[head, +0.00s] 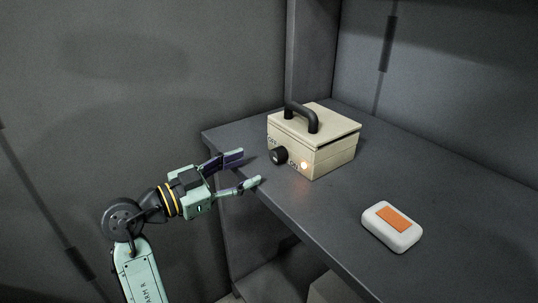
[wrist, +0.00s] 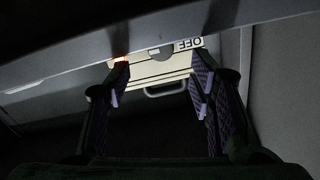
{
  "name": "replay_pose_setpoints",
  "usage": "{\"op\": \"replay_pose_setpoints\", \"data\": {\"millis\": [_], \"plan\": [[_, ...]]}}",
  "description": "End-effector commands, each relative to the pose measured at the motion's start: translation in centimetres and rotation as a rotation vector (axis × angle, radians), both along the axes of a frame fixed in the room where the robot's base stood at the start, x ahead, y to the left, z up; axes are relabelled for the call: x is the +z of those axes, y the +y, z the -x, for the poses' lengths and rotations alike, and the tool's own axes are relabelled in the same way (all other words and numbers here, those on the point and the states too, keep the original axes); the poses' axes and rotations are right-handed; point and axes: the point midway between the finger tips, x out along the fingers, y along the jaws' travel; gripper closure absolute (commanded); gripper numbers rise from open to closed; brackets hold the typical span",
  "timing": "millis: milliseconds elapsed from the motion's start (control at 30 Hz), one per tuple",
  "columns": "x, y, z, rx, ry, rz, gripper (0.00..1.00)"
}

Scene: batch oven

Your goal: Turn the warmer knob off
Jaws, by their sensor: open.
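The warmer (head: 325,155) is a cream box with a black handle on its lid, standing on the dark shelf in the head view. Its black knob (head: 279,155) is on the front face, with lettering on both sides and a glowing orange light (head: 304,166) to its right. My gripper (head: 252,168) is open and empty, a short way in front of the knob, to its left. In the wrist view the warmer (wrist: 160,68) shows upside down between the open fingers (wrist: 158,85), with "OFF" readable. The knob (wrist: 160,53) is partly hidden there by the shelf edge.
A white rounded block with an orange top patch (head: 391,226) lies on the shelf (head: 330,222), right of the warmer. The shelf's front edge runs close to my gripper. Grey walls stand behind. The shelf between warmer and block is clear.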

Motion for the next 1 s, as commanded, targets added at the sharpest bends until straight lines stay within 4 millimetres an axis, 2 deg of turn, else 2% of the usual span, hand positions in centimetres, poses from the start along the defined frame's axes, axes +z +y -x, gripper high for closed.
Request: {"op": "replay_pose_setpoints", "data": {"millis": [200, 400, 800, 1000], "plan": [[0.3, -3.5, -2.5, -0.001, 0.001, 0.002, 0.51], [0.2, -5.5, -4.0, 0.001, 0.000, 0.000, 0.51], [0.1, -6.1, -4.5, 0.003, 0.000, 0.001, 0.51], [0.1, -6.1, -4.5, 0.003, 0.000, 0.001, 0.64]]}}
